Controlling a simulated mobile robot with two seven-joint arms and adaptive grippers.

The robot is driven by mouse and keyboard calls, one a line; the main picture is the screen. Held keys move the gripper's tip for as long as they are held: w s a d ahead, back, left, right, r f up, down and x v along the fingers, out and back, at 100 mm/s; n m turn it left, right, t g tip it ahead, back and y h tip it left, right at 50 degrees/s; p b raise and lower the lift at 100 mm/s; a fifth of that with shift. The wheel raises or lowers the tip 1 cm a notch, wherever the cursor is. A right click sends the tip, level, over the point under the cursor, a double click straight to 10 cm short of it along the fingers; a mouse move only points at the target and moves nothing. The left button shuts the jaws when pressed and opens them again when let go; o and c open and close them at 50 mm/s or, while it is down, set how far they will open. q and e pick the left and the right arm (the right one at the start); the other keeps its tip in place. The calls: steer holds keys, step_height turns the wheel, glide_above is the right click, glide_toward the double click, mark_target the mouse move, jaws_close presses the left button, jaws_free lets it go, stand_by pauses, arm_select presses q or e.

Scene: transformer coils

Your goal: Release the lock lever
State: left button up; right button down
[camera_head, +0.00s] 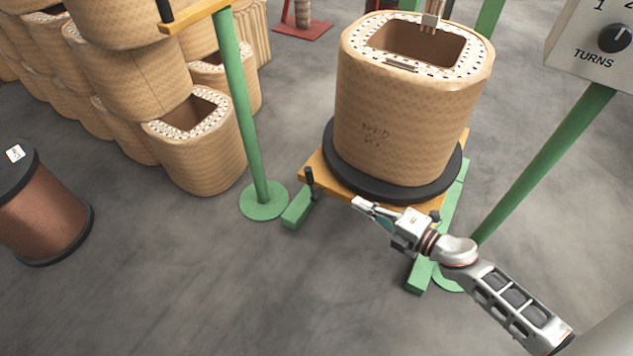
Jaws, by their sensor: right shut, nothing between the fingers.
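A short black upright lever (310,181) stands at the left front corner of the yellow platform (320,178). It looks like the lock lever. A second black handle (165,11) sits on a yellow bar on the green post at the top left. My right gripper (358,203) is shut and empty in front of the platform's front edge, pointing left. Its tips are to the right of the short lever and apart from it in the picture. My left gripper is not in view.
A large tan coil (405,110) stands on a black round base (340,165) on the platform. A green post (245,110) rises on the left, and a TURNS dial box (590,50) is at the upper right. Tan coils are stacked at left. The front floor is clear.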

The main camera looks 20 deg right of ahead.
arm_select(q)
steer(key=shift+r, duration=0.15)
arm_select(e)
steer(key=shift+r, duration=0.2)
steer(key=shift+w, duration=0.1)
steer(key=b, duration=0.2)
glide_toward(312, 177)
steer(key=x, duration=0.5)
steer(key=shift+w+f, duration=0.15)
steer(key=shift+f, duration=0.2)
steer(key=shift+w+a, duration=0.1)
steer(key=shift+w, duration=0.25)
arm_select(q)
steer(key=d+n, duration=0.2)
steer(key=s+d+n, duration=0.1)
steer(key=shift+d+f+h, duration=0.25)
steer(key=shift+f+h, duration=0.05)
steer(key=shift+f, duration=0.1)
arm_select(e)
steer(key=shift+w+a, duration=0.2)
steer(key=shift+w, duration=0.15)
steer(key=shift+r, duration=0.1)
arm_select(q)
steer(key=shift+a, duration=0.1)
